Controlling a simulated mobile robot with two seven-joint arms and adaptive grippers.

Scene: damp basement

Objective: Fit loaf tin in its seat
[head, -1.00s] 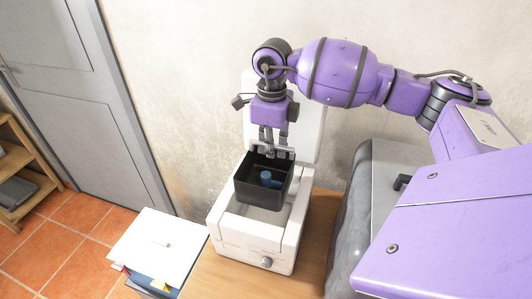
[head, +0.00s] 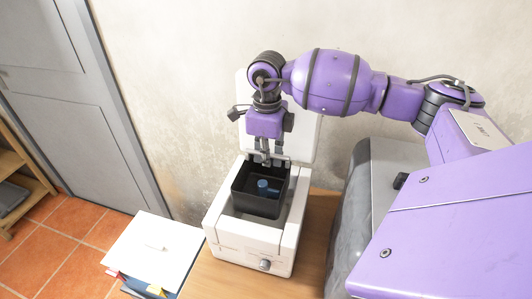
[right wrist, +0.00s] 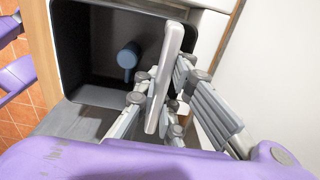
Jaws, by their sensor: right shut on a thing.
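The loaf tin (head: 257,203) is a black, open-topped box with a blue knob or peg (head: 264,186) standing inside it. It also shows in the right wrist view (right wrist: 90,50). My right gripper (head: 270,162) is shut on the tin's far wall from above. The tin is at the opening of a white machine (head: 240,234) with a dial on its front and a raised lid (head: 305,135) behind. The tin's lower part is inside the opening; whether it touches the bottom is hidden. My left gripper is not in view.
The machine stands on a wooden table (head: 205,277). A grey appliance (head: 360,215) is close on its right. A stack of papers or folders (head: 150,250) is at the left. The wall is close behind.

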